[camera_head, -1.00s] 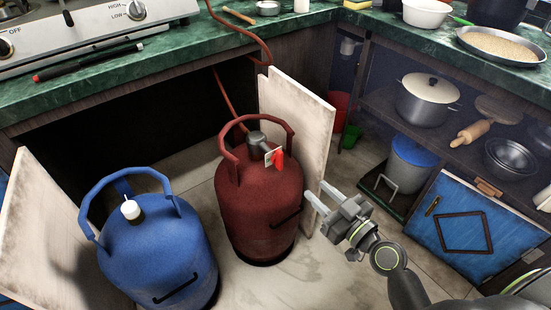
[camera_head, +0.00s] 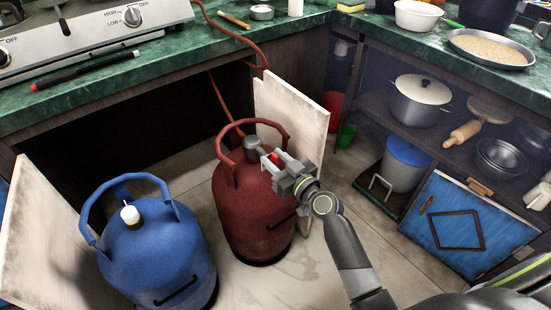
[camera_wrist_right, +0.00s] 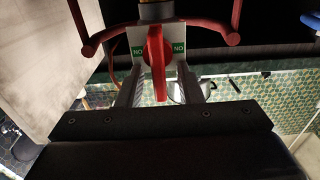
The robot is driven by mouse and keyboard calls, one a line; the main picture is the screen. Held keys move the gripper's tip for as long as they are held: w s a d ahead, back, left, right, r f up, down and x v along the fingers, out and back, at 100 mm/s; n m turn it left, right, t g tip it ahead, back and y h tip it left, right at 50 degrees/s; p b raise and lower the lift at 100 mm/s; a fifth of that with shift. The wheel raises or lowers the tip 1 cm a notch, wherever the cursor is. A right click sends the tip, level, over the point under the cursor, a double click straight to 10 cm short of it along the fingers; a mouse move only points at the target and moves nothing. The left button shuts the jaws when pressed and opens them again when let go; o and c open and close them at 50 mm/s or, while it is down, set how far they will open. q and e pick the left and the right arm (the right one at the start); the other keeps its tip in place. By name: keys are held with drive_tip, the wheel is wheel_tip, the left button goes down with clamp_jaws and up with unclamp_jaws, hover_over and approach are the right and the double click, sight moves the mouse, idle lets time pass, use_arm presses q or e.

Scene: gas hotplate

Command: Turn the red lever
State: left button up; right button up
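The red lever (camera_wrist_right: 157,62) sits on a white plate with green ON labels (camera_wrist_right: 138,51), at the valve of the red gas bottle (camera_head: 250,205). In the right wrist view it points straight down the picture between my fingers. In the head view only a bit of the lever (camera_head: 276,159) shows beside my right gripper (camera_head: 275,166). My right gripper is open, with one finger on each side of the lever (camera_wrist_right: 160,88). Gaps show between the fingers and the lever. My left gripper is in neither view.
A blue gas bottle (camera_head: 156,250) stands left of the red one. The red bottle's handle ring (camera_head: 252,123) arches around the valve. An open whitish cabinet door (camera_head: 298,120) is close behind. Shelves with a pot (camera_head: 418,102) are at right.

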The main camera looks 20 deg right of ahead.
drive_tip(key=shift+c, duration=0.4)
clamp_jaws()
